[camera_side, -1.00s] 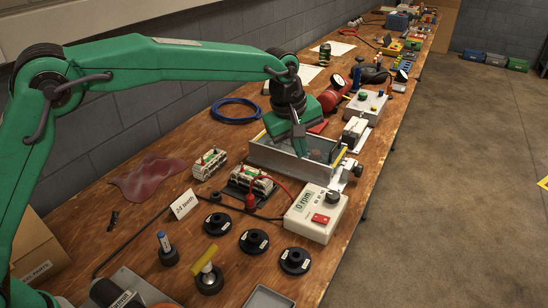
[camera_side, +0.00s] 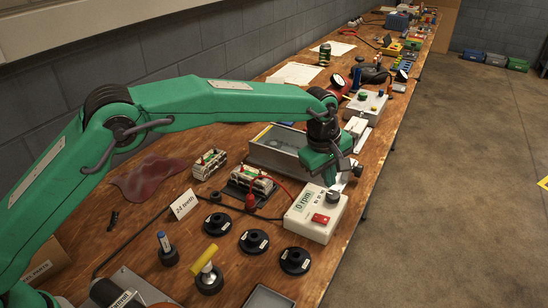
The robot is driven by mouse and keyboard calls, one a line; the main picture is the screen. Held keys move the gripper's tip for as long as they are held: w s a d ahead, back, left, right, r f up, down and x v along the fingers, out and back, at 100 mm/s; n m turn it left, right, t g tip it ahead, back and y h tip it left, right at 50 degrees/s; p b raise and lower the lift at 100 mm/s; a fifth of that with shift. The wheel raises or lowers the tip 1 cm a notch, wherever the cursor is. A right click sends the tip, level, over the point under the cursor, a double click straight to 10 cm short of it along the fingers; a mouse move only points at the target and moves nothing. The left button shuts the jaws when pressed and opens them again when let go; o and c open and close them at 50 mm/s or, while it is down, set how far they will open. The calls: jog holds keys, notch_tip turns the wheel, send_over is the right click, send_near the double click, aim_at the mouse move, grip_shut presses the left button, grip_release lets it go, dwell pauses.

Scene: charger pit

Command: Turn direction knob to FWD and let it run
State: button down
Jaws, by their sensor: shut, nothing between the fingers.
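The white control box (camera_side: 314,221) stands near the table's right edge, with a display (camera_side: 304,202) that reads 0 rpm. A dark round knob (camera_side: 333,197) is at its upper right corner and a red rocker switch (camera_side: 320,218) is below. The labels by the knob are too small to read, and I cannot tell where it points. My gripper (camera_side: 329,181) points down just above and behind the knob. Its fingers are shut and empty. I cannot tell if the tips touch the knob.
A grey metal tray (camera_side: 268,158) lies behind my gripper, partly hidden by it. Terminal blocks (camera_side: 250,181) with a red lead stand left of the box. A "24 teeth" card (camera_side: 184,204) stands at left.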

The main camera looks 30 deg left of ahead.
aim_at(333, 198)
jog(key=shift+s+a+x, duration=0.15)
jog(key=shift+s+x, duration=0.1)
jog(key=shift+x, duration=0.85)
jog(key=shift+s+a+x, duration=0.1)
jog(key=shift+s+x, duration=0.1)
jog(key=shift+x, duration=0.9)
jog(key=shift+s+a+x, duration=0.15)
jog(key=shift+s+x, duration=0.1)
jog(key=shift+x, duration=0.85)
jog(key=shift+f, duration=0.2)
jog(key=shift+w, duration=0.15)
jog(key=shift+w+a, duration=0.3)
jog(key=shift+a, duration=0.5)
